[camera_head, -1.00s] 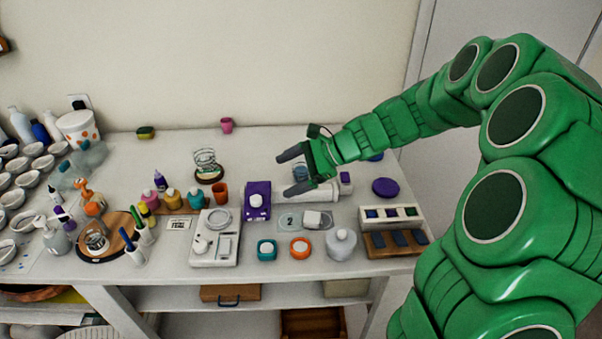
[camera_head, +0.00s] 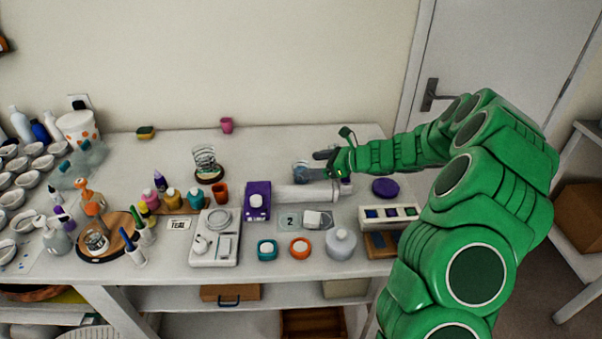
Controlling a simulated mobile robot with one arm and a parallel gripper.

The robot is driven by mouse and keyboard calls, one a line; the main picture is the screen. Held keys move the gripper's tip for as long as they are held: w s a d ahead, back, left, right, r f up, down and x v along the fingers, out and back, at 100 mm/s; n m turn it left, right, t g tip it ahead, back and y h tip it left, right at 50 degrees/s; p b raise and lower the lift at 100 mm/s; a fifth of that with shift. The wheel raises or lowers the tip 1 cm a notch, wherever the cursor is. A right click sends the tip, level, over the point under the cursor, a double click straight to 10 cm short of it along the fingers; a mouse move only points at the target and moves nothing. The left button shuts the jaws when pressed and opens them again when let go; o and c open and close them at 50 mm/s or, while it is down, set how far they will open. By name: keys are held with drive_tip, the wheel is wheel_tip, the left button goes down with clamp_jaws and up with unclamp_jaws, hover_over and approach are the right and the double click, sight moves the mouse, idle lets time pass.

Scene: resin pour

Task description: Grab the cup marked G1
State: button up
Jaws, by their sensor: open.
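My green arm reaches in from the right, and my gripper (camera_head: 320,164) is low over the back right part of the table, with its dark fingers pointing left and apart. A small clear bluish cup (camera_head: 300,172) stands just left of the fingertips; whether they touch it I cannot tell. No G1 mark is readable on any cup. Other cup-like things are a pink cup (camera_head: 227,125) at the back, an orange cup (camera_head: 220,192) at the middle and a stack of clear cups (camera_head: 207,163) on a dark round base.
A purple disc (camera_head: 385,187) is to the right. Bottles and a white scale (camera_head: 214,246) crowd the front and left.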

sight(296, 166)
drive_tip(key=shift+x, duration=3.5)
drive_tip(key=shift+s+r, duration=0.1)
drive_tip(key=c, duration=1.1)
